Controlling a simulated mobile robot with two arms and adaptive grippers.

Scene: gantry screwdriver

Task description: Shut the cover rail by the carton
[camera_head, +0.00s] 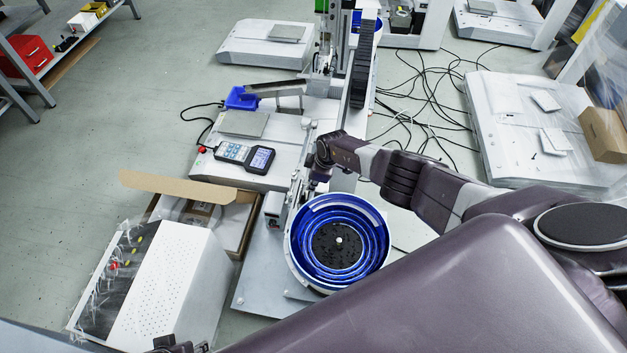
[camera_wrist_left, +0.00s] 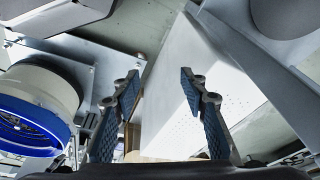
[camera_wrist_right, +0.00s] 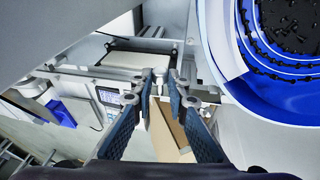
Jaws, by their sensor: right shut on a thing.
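The open brown carton (camera_head: 240,212) lies left of the blue bowl feeder, its long flap raised. It also shows in the right wrist view (camera_wrist_right: 168,135). A narrow metal rail (camera_head: 296,188), apparently the cover rail, runs between the carton and the bowl. My right gripper (camera_head: 319,172) is over the far end of this rail, just beyond the bowl. In the right wrist view its fingers (camera_wrist_right: 160,78) are close together on a small metal part of the rail assembly; the contact is partly hidden. My left gripper (camera_wrist_left: 157,80) is open and empty near the white perforated box (camera_wrist_left: 180,120).
The blue bowl feeder (camera_head: 338,205) stands close to my right gripper. A handheld panel (camera_head: 245,156) and a blue tray (camera_head: 242,98) are farther back. Loose black cables (camera_head: 425,95) cover the floor behind my right arm. Open floor is at the left.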

